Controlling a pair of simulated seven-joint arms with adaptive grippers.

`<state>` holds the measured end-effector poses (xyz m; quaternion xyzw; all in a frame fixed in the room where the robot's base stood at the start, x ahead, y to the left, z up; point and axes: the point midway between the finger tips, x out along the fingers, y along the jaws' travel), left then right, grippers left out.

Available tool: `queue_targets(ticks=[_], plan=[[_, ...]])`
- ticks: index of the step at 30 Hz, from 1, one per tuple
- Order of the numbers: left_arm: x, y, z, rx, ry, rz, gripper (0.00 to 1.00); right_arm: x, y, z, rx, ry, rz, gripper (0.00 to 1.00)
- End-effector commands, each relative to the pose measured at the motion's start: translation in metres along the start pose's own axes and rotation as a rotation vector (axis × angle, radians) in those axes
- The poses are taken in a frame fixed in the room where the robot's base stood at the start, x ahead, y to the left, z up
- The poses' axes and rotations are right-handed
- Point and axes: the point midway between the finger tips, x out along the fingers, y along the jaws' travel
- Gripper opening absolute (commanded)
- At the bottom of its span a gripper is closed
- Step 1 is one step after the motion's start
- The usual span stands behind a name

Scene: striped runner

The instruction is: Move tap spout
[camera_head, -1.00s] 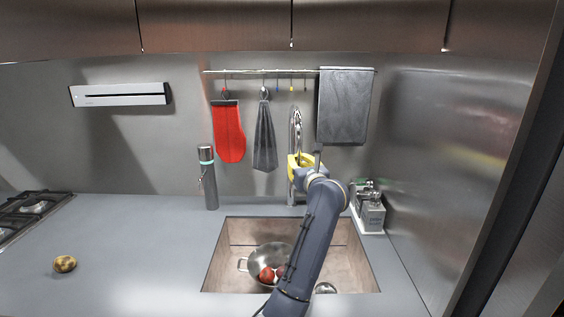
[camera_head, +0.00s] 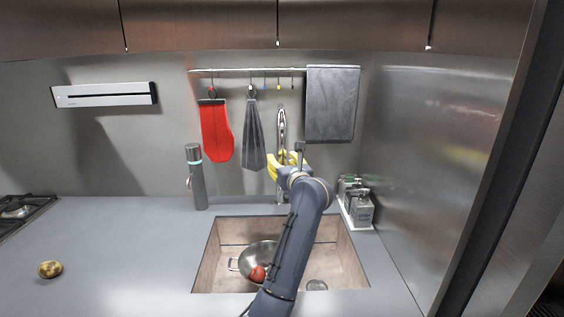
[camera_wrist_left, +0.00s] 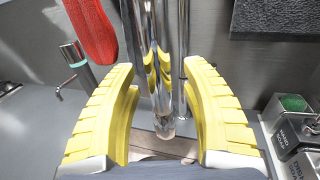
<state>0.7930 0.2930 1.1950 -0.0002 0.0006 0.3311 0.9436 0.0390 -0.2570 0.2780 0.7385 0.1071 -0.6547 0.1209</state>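The chrome tap (camera_head: 281,125) rises behind the sink, in front of the back wall. In the left wrist view its spout (camera_wrist_left: 161,85) hangs between my yellow fingers. My left gripper (camera_head: 285,160) is at the tap, with its arm reaching over the sink. In the left wrist view the gripper (camera_wrist_left: 160,72) is open, one finger on each side of the spout, with visible gaps. The tap's upright post shows just right of the spout. In the head view my wrist and fingers hide the tap's lower part. My right gripper is in neither view.
The sink (camera_head: 208,268) holds a metal pot (camera_head: 240,265) with a red item. A bottle (camera_head: 195,178) stands left of the tap, soap dispensers (camera_head: 359,207) right. A red mitt (camera_head: 216,132) and grey towels hang behind. The left counter is mostly clear.

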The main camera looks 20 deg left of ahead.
Motion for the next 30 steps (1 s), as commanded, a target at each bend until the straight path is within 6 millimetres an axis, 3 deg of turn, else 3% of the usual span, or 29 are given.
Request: queue_targets(ticks=[8,21,30], plan=[[-0.002,0.0,0.001,0.0,-0.001,0.0,0.46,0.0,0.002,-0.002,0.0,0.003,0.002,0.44],[-0.056,0.0,0.0,-0.002,0.0,-0.001,0.46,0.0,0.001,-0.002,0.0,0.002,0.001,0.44],[-0.074,0.0,0.001,-0.001,-0.001,0.0,0.46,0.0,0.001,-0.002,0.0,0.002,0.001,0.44]])
